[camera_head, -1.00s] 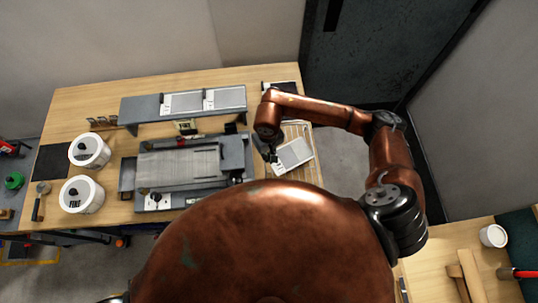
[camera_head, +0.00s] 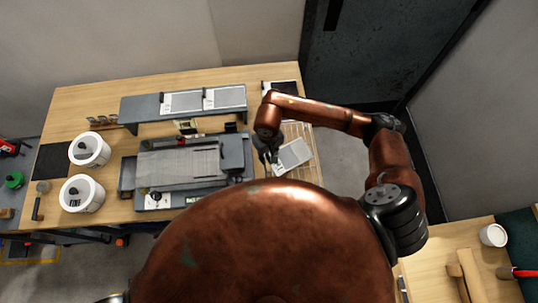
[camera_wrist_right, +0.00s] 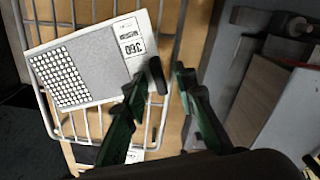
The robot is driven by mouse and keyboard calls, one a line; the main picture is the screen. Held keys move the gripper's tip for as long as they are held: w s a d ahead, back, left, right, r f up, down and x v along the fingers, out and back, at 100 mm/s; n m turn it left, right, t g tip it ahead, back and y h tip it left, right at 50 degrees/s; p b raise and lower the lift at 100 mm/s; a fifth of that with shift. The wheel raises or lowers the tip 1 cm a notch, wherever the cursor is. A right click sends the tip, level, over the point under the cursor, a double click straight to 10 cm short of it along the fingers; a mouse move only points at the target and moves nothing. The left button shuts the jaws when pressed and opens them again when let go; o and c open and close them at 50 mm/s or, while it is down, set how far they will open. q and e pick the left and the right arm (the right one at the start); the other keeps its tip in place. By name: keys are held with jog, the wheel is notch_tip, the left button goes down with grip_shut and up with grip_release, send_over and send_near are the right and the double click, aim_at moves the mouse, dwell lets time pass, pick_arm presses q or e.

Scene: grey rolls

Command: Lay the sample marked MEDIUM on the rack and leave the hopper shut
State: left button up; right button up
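The sample (camera_wrist_right: 92,65) lies on a wire rack (camera_wrist_right: 163,100). Its label reads 360 and what looks like MEDIUM; it has a dotted area and a plain grey area. In the head view the sample (camera_head: 293,155) lies slightly tilted on the rack (camera_head: 313,143) at the table's right end. My right gripper (camera_wrist_right: 169,76) is open beside the sample's label edge, with nothing between the fingers; it also shows in the head view (camera_head: 268,155). My left gripper is out of view. A grey machine (camera_head: 180,163) stands mid-table; I cannot tell which part is the hopper.
A grey shelf (camera_head: 140,112) behind the machine holds two more labelled samples. White tubs with black knobs, an upper tub (camera_head: 91,153) and a lower tub (camera_head: 88,200), stand left. A dark mat (camera_head: 52,161) lies farther left. My copper-coloured body hides the table's front.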

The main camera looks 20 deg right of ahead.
jog(key=shift+r, duration=0.1)
jog(key=shift+r, duration=0.25)
notch_tip(320, 180, up, 12)
jog(key=b, duration=0.1)
jog(key=shift+f, duration=0.2)
dwell(1.4)
